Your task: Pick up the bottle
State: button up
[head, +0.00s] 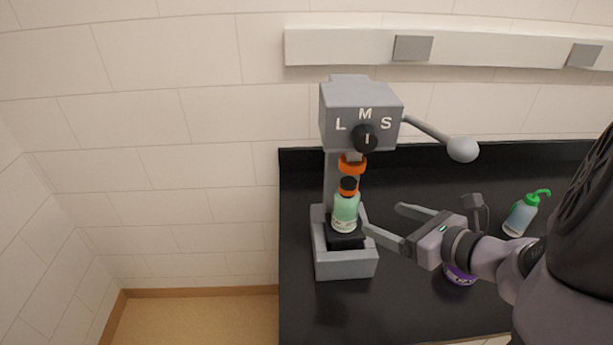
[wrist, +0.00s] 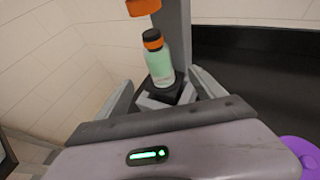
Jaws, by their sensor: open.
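The bottle (head: 345,211) is pale green with an orange ring and a black cap. It stands upright on the black platform of a grey tap machine (head: 360,105), below the machine's orange nozzle. In the wrist view the bottle (wrist: 158,62) is ahead, between the lines of my two fingers. My gripper (head: 383,220) is open and empty to the right of the bottle, its fingers pointing at it. One finger is nearer the camera, the other farther back. I cannot tell whether either finger touches the bottle or machine.
The machine's lever with a round grey knob (head: 462,149) sticks out to the right above my gripper. A wash bottle with a green top (head: 521,214) stands at the right. A purple item (head: 460,275) is partly hidden beneath my arm. The black counter (head: 312,318) is clear at the front left.

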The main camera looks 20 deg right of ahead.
aim_at(346, 205)
jog(key=b+x, duration=0.4)
jog(key=x, duration=1)
jog(key=shift+s+a+f, duration=0.1)
jog(key=shift+f, duration=0.05)
jog(key=shift+s, duration=0.1)
jog(key=shift+c, duration=0.2)
grip_shut()
